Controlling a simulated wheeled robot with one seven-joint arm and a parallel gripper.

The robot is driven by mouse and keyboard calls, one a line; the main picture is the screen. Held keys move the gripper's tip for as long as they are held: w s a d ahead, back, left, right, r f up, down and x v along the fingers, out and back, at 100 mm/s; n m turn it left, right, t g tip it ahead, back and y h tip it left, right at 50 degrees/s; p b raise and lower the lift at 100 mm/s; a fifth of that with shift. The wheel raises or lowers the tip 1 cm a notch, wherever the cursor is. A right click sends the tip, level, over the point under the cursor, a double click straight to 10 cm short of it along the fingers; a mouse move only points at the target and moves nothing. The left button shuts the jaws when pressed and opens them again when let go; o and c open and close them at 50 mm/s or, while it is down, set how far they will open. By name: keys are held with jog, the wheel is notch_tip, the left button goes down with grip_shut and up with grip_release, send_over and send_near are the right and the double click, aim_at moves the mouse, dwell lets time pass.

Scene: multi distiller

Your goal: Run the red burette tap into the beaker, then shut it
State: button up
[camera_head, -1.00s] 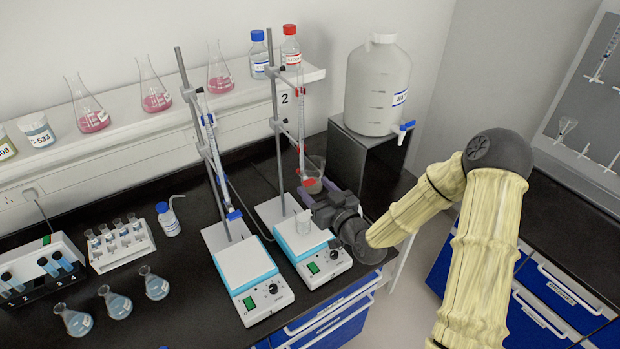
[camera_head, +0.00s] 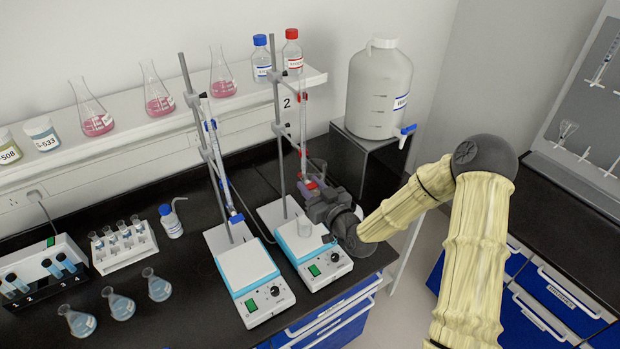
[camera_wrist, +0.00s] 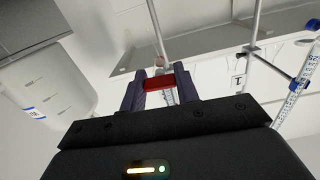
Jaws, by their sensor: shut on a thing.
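The red burette (camera_head: 303,125) hangs upright from the right-hand stand, marked 2. Its red tap (camera_wrist: 158,84) sits between the two fingers of my gripper (camera_wrist: 160,86) in the wrist view, and the gripper is shut on it. In the head view my gripper (camera_head: 318,192) comes in from the right at tap height, and its fingers hide most of the tap.
A blue-tapped burette (camera_head: 213,135) stands over the left hotplate (camera_head: 246,266). A big water container (camera_head: 379,90) on a dark stand is close behind my arm. Flasks and bottles line the shelf (camera_head: 120,125).

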jog(key=shift+m, duration=1.8)
jog(key=shift+m, duration=1.7)
jog(key=shift+m, duration=0.6)
dwell(2.7)
